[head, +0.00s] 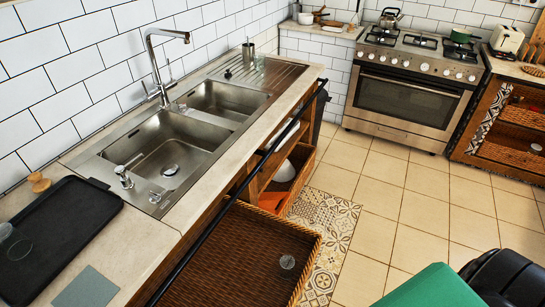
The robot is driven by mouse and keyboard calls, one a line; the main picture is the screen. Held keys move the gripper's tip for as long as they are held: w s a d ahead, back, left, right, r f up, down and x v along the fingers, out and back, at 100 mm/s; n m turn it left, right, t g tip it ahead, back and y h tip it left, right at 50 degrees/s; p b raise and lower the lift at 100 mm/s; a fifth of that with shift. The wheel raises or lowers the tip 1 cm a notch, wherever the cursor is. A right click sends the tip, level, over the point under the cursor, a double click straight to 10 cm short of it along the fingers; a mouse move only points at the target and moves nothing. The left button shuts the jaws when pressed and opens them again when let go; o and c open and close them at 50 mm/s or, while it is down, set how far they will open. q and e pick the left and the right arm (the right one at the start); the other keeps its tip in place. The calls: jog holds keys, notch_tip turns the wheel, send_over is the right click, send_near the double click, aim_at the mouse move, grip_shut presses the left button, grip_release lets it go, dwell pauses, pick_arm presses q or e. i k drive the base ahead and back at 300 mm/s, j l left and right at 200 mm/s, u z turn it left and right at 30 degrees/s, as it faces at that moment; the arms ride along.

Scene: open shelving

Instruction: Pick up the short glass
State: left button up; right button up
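A small clear glass (287,262) is in the pulled-out woven drawer at the bottom centre of the head view. It looks short, but it is seen from above and its height is hard to tell. Another clear glass item (6,232) is at the left picture edge, over the black tray (70,225); it is partly cut off. Which of them is the short glass I cannot tell for certain. Neither my left nor my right gripper can be made out in this view.
The counter (165,215) with a double sink (165,150) and tall faucet (155,65) runs along the left wall. A grey square (87,288) lies on it. A dark rail (225,205) runs along its front. The stove (415,85) stands at the back. Tiled floor (400,210) is clear centre right.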

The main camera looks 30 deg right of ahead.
aim_at(286, 267)
jog(key=z, duration=1)
